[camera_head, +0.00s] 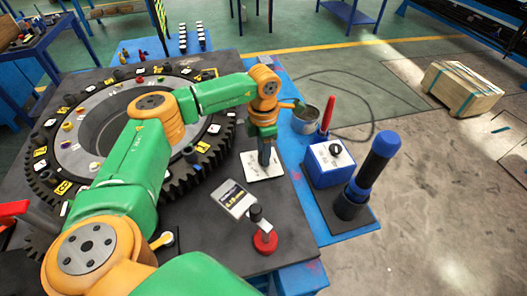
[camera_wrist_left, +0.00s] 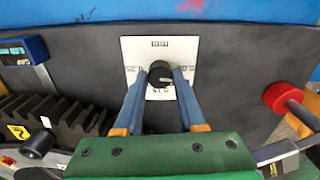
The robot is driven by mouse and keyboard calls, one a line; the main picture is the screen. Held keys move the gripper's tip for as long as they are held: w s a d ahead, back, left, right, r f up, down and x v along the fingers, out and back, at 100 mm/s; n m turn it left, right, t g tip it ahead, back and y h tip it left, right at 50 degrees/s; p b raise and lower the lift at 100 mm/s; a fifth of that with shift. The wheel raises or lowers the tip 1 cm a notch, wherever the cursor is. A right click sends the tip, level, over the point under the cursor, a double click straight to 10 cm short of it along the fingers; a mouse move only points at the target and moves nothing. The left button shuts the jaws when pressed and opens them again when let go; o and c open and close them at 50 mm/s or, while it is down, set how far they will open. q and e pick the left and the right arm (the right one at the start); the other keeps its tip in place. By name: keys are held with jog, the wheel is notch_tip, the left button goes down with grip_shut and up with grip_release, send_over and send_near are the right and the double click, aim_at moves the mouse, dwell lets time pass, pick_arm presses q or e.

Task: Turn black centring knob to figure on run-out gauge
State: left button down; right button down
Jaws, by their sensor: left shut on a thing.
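The black centring knob (camera_wrist_left: 160,73) sits on a white marked plate (camera_wrist_left: 158,50); its pale pointer line points right and slightly down in the wrist view. The plate (camera_head: 268,172) also shows in the head view, where the knob is hidden by the gripper. My left gripper (camera_head: 264,158) points straight down over the plate. In the wrist view its two blue-grey fingers (camera_wrist_left: 160,78) are closed on the knob from both sides. My right gripper is out of view.
A large toothed ring (camera_head: 195,155) with small labelled parts lies left of the plate. A blue box with a knob (camera_head: 328,165), a blue-and-black handled tool (camera_head: 376,165) and a metal cup (camera_head: 305,119) stand to the right. A wooden crate (camera_head: 460,88) is on the floor.

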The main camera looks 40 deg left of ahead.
pick_arm(q)
jog(key=m+b, duration=0.1)
jog(key=m, duration=0.7)
jog(key=shift+b, duration=0.3)
jog(key=m, duration=0.4)
jog(key=shift+m+b, duration=0.4)
jog(key=shift+m, duration=1.8)
jog(key=c, duration=0.5)
grip_release()
jog(key=shift+r, duration=0.1)
